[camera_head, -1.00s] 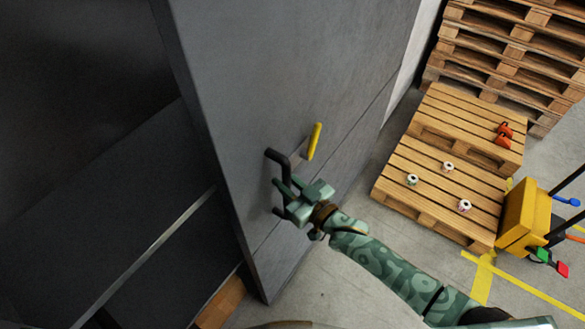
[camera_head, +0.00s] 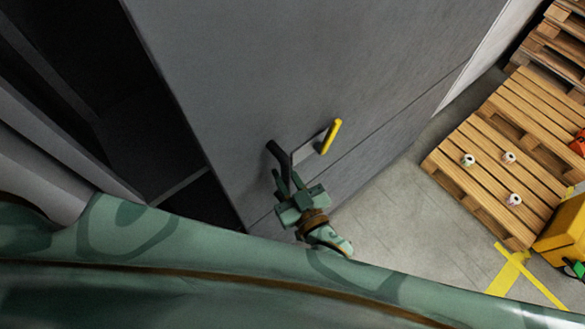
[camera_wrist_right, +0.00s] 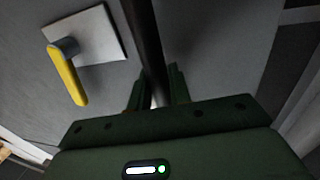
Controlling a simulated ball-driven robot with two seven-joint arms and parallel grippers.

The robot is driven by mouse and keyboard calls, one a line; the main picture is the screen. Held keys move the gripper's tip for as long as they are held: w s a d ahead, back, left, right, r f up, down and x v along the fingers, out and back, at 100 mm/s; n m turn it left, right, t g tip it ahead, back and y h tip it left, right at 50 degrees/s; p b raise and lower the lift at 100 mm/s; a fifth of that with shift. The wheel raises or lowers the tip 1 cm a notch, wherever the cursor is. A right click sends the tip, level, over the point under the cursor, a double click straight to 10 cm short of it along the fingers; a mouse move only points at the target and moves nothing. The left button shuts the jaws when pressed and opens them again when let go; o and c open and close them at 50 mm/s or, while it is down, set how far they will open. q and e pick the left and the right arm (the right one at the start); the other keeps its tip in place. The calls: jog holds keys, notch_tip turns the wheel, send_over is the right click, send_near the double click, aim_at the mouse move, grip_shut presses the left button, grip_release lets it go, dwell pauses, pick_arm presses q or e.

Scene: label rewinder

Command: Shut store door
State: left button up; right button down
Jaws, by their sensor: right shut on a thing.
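The grey store door (camera_head: 300,60) stands partly open in the head view, with the dark inside of the store showing at its left edge. A black pull handle (camera_head: 280,155) is on the door near that edge. My right gripper (camera_head: 288,190) is shut on the black handle. The right wrist view shows the black bar (camera_wrist_right: 148,45) running between the two fingers (camera_wrist_right: 155,90). A yellow lever (camera_head: 331,136) on a pale plate sits just right of the handle, apart from the gripper; it also shows in the right wrist view (camera_wrist_right: 68,78). My left gripper is not in view.
A wooden pallet (camera_head: 480,185) with several small label rolls stands on the floor at the right. A yellow machine part (camera_head: 565,235) is at the right edge. Bare concrete floor (camera_head: 390,220) lies between door and pallet.

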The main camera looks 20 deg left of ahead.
jog(key=shift+s+a, duration=0.3)
jog(key=shift+s, duration=0.05)
jog(key=c, duration=1.3)
grip_release()
jog(key=shift+d, duration=0.1)
jog(key=b+v, duration=0.1)
jog(key=v, duration=1.5)
jog(key=shift+s, duration=0.1)
